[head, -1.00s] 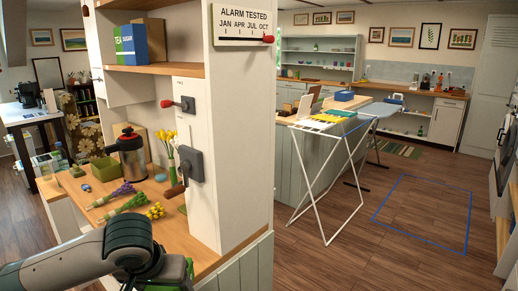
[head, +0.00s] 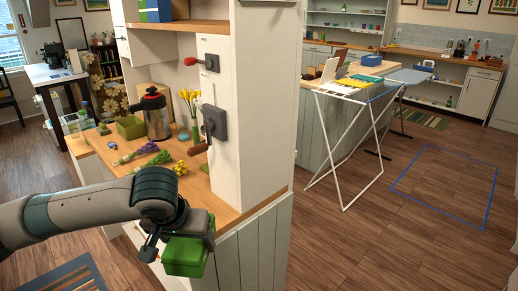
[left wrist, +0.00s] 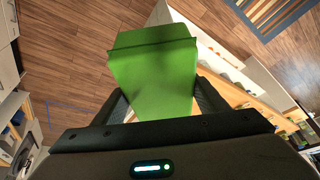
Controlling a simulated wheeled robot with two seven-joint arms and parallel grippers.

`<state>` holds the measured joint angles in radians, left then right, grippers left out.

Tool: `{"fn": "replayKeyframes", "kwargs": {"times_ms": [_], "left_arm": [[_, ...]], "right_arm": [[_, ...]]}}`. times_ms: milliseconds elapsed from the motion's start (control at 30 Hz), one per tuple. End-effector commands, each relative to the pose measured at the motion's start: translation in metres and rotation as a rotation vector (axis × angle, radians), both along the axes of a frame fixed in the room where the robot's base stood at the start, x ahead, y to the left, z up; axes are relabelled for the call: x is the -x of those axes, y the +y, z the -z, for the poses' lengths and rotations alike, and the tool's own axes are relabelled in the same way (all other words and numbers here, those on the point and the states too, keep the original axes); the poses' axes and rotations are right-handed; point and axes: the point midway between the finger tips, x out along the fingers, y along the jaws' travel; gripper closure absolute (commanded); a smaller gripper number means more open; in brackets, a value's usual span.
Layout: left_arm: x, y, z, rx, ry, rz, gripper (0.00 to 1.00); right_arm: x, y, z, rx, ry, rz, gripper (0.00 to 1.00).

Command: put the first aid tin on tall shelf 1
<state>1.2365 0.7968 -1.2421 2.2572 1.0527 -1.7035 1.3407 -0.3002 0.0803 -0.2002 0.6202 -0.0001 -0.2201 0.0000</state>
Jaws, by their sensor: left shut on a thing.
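A green box-shaped tin (head: 183,256), which I take to be the first aid tin, hangs in my left gripper (head: 188,236) at the bottom of the head view. No label shows on it. In the left wrist view the tin (left wrist: 155,70) sits between the two dark fingers, which are shut on it. It is held in the air in front of the wooden counter (head: 212,208), above the floor. Which unit is tall shelf 1 I cannot tell; an open shelf unit (head: 350,27) stands at the back. My right gripper is not in view.
A white pillar (head: 265,100) rises at the counter's right end. A flask (head: 155,115), a green tub (head: 130,127) and flowers (head: 155,160) stand or lie on the counter. A white drying rack (head: 350,140) stands further right. Open floor (head: 390,240) lies at the right.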

Motion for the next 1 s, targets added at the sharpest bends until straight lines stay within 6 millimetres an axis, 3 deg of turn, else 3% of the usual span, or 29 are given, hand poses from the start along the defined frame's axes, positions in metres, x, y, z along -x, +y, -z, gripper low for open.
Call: {"fn": "replayKeyframes", "kwargs": {"times_ms": [267, 700, 1000], "left_arm": [[0.004, -0.004, 0.028, 0.006, 0.001, 0.011, 0.74], [0.027, -0.004, 0.111, 0.009, 0.003, 0.01, 0.74], [0.036, 0.0, 0.135, 0.001, 0.0, -0.001, 0.74]], "right_arm": [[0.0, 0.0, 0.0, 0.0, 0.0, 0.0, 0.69], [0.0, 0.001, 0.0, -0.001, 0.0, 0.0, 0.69], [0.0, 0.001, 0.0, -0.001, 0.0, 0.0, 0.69]]}}
